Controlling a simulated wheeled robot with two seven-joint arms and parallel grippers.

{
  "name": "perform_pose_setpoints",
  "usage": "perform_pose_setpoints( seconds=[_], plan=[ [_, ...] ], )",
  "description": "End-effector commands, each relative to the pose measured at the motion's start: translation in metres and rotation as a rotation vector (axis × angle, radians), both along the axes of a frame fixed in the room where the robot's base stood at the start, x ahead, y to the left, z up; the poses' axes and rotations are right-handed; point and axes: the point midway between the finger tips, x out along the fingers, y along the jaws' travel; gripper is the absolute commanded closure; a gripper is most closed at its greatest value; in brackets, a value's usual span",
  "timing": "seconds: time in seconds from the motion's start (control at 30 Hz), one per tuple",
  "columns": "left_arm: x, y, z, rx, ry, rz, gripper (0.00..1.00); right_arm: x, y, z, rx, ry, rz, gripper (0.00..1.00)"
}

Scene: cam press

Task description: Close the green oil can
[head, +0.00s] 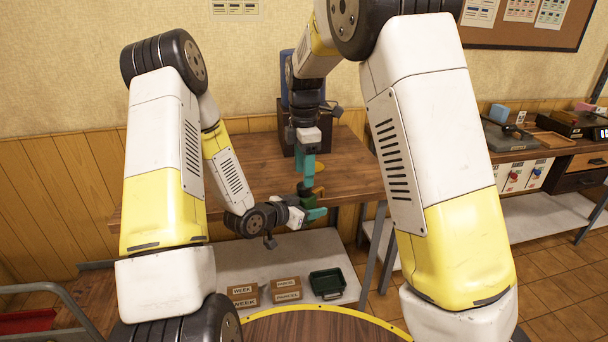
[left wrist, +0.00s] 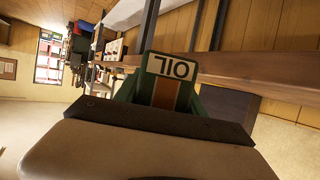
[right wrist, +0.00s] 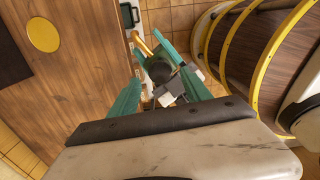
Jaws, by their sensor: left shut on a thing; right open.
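The green oil can (head: 304,188) is held in front of the near edge of the wooden table. In the left wrist view its OIL label (left wrist: 172,68) stands close in front of my left gripper. My right gripper (head: 307,179) points down from above with teal fingers open. In the right wrist view a dark round top (right wrist: 160,71) of the can shows between the open fingers. I cannot tell whether that top is a cap or whether the right fingers touch it.
The wooden table (head: 345,160) bears a yellow disc (right wrist: 43,34) and a blue-and-wood device at the back. The lower shelf holds cardboard boxes (head: 287,290) and a dark green tray (head: 327,284). Another bench (head: 560,165) stands at the right.

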Motion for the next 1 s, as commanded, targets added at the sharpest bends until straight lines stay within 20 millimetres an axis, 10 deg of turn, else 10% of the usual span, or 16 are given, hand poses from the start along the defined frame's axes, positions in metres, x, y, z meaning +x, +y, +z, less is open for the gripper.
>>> perform_pose_setpoints(
  seconds=[1.0],
  plan=[
    [0.0,0.0,0.001,-0.001,-0.002,0.0,1.0,-0.001,0.0,0.027,-0.002,0.004,0.285,0.45]
  ],
)
